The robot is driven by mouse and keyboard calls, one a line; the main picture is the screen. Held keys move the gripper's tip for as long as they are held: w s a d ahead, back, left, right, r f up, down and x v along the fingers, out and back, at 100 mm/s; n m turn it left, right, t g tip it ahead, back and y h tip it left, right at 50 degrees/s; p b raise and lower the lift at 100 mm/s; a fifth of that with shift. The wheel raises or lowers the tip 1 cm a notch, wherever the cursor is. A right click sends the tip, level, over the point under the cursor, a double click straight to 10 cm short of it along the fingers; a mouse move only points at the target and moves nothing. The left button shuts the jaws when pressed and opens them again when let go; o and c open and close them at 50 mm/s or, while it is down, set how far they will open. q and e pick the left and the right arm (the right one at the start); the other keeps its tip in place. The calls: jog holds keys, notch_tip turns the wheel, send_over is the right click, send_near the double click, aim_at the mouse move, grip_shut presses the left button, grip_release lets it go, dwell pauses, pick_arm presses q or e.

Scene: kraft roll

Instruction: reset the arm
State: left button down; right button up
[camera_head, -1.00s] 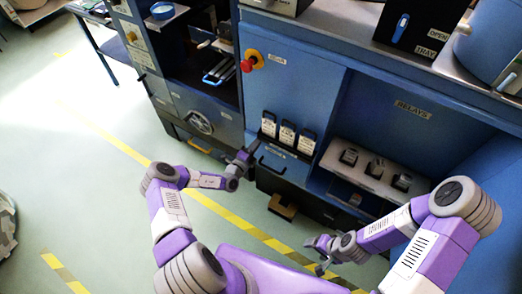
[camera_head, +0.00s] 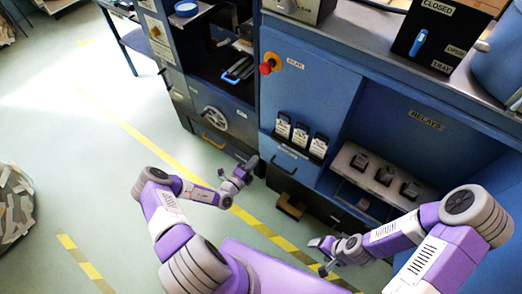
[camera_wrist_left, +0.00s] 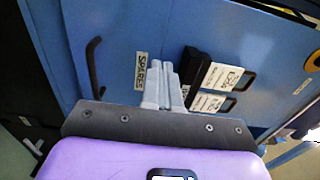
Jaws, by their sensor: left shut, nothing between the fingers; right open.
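My left gripper (camera_head: 239,172) is in front of the blue cabinet in the head view, low and to the left of its drawer handle. In the left wrist view my left gripper (camera_wrist_left: 162,72) has its fingers together with nothing between them. Behind the fingers are the blue cabinet front with a SPARES label (camera_wrist_left: 141,70), a dark handle (camera_wrist_left: 93,68) and labelled tags (camera_wrist_left: 218,78). My right gripper (camera_head: 322,255) is at the lower middle of the head view, over the floor near the cabinet base. It looks open and empty.
The blue cabinet (camera_head: 310,80) carries a red knob (camera_head: 266,68), several tags (camera_head: 300,135) and a shelf with dark relays (camera_head: 384,176). A small brown block (camera_head: 291,206) is at the cabinet's foot. The floor (camera_head: 90,150) between is clear.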

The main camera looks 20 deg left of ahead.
pick_arm(q)
jog(key=shift+v, duration=1.65)
jog(key=s+d+r+m+g+h, duration=0.1)
jog(key=s+d+m+g+h, duration=0.3)
jog(key=d+m, duration=0.4)
jog(key=s+d+r+m+g+h, duration=0.1)
jog(key=s+d+m+g+h, duration=0.2)
jog(key=d+m+g+h, duration=0.45)
jog(key=s+d+f+m+g+y, duration=0.1)
jog(key=s+d+m+g+y, duration=0.2)
jog(key=s+d+m+g, duration=0.5)
jog(key=s+a+f+m+y, duration=0.2)
jog(key=s+a+m+y, duration=0.35)
jog(key=m, duration=0.95)
jog(key=r+m+y, duration=0.1)
jog(key=m, duration=0.2)
jog(key=r+m+t, duration=0.1)
jog(key=m, duration=0.3)
jog(key=r+m+t+y, duration=0.1)
jog(key=m, duration=0.2)
jog(key=shift+w+a+m+t+y, duration=0.1)
jog(key=shift+w+m+t+y, duration=0.1)
jog(key=shift+m+t+y, duration=0.1)
